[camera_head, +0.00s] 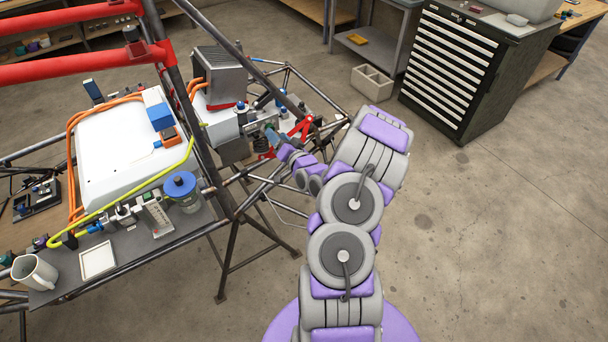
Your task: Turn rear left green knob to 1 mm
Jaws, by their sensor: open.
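My gripper (273,137) is at the end of my purple and grey arm, which reaches up and to the left. Its jaws are open and point at the side of the white box (218,122) in the tube chassis. A small greenish knob (270,127) seems to sit at or between the fingertips. It is tiny here and partly covered by the jaws, so I cannot tell whether they touch it. Its setting cannot be read.
A red coil-spring part (303,127) and dark chassis tubes surround the gripper closely. A shelf at left holds a blue-capped canister (182,190), a mug (35,271) and a white tray (97,259). The floor at right is clear up to the drawer cabinet (455,75).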

